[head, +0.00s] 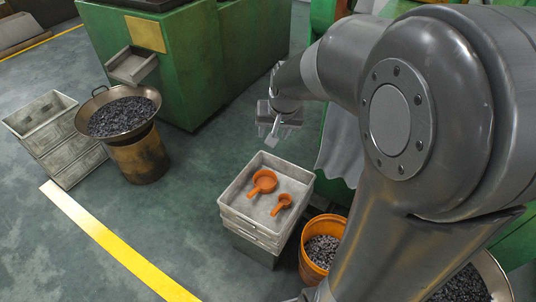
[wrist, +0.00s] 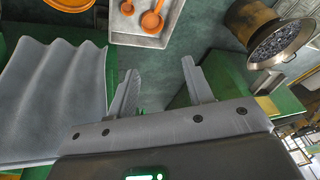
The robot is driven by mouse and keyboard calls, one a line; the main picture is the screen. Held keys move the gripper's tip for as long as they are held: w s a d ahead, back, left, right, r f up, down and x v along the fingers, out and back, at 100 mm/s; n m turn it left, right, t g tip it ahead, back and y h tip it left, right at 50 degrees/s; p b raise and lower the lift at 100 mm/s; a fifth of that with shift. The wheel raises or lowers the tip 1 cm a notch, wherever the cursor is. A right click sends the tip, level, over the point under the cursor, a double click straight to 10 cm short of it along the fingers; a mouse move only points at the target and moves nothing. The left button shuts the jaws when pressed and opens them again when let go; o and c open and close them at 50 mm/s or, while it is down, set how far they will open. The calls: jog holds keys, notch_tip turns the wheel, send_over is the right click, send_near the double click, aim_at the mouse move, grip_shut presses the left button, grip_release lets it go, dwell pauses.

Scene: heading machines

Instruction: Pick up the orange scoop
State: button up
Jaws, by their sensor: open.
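Two orange scoops lie in a shallow grey tray (head: 236,205) on top of a stack of trays. The larger scoop (head: 264,181) is nearer the tray's back, and the smaller scoop (head: 282,204) is to its right and closer to the front. Both also show at the top of the wrist view, the larger (wrist: 152,20) to the right of the smaller (wrist: 127,7). My gripper (head: 274,130) is open and empty, above and behind the tray, apart from both scoops. Its two spread fingers show in the wrist view (wrist: 160,76).
An orange bucket (head: 312,273) of dark metal pieces stands right of the tray stack. A wide pan (head: 82,117) of dark pieces sits on a drum at left, beside grey crates (head: 40,112). A green machine (head: 190,60) stands behind. A grey corrugated sheet (wrist: 40,105) is near my gripper.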

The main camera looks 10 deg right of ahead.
jog(key=w+d+f+m+g, duration=0.1)
jog(key=w+d+f+m, duration=0.1)
jog(key=w+f, duration=0.85)
jog(key=m+g, duration=0.2)
jog(key=m, duration=0.3)
send_over(277, 210)
jog(key=d, duration=0.2)
notch_tip(277, 210, down, 40)
jog(key=shift+y, duration=0.3)
jog(key=shift+w+a+f, duration=0.2)
jog(key=shift+w+f, duration=0.15)
jog(key=shift+f, duration=1.45)
jog(key=shift+w+a+f, duration=0.25)
jog(key=shift+w+f, duration=0.15)
jog(key=shift+f, duration=1.35)
jog(key=shift+w+a+f, duration=0.2)
jog(key=shift+w+f, duration=0.15)
jog(key=shift+f, duration=1.45)
jog(key=shift+c, duration=0.4)
grip_shut()
